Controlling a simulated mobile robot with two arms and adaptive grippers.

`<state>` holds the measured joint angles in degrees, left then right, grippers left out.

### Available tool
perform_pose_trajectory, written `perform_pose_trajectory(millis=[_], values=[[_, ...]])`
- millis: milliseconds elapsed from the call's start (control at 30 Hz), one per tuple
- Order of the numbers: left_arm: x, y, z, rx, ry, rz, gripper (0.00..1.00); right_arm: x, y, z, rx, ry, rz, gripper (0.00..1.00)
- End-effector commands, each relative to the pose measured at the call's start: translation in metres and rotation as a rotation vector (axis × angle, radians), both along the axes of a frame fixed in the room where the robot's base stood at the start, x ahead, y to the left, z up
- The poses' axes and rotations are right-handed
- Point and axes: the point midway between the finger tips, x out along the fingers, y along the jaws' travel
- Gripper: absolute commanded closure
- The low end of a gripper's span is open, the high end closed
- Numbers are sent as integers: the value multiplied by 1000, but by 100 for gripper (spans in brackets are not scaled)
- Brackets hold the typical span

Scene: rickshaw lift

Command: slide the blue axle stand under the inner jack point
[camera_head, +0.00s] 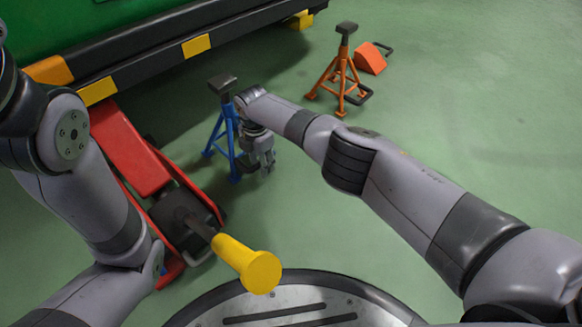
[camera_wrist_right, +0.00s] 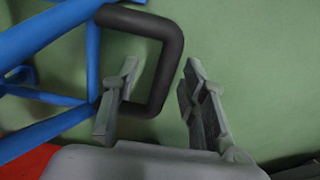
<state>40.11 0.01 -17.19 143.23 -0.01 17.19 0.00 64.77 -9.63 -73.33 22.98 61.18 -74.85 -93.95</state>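The blue axle stand (camera_head: 221,128) stands on the floor, upright with a dark saddle on top, in front of the dark sill (camera_head: 150,62) and not under it. My right gripper (camera_head: 266,166) is low beside the stand, on its right. In the right wrist view the gripper (camera_wrist_right: 158,105) is open, and the outer bar of the stand's dark loop handle (camera_wrist_right: 171,70) shows between its fingers; contact cannot be told. Yellow patches mark the sill, one (camera_head: 196,45) behind the stand and another (camera_head: 98,91) above the red jack; which is the inner jack point is unclear. My left gripper is out of view.
A red floor jack (camera_head: 130,150) reaches under the sill, left of the blue stand, with its yellow-ended handle (camera_head: 240,262) pointing towards me. An orange axle stand (camera_head: 341,75) and an orange wedge (camera_head: 370,58) stand farther back right. The floor (camera_head: 480,110) on the right is clear.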

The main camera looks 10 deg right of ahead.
Motion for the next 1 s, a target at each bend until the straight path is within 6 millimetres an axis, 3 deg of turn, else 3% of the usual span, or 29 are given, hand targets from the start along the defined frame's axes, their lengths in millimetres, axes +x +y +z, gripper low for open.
perform_pose_trajectory(millis=[533, 1000], values=[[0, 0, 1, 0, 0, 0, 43, -1, -1, 0, -2, 2, -2, 60], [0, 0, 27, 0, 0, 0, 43, -1, -1, 29, -2, 2, -2, 60]])
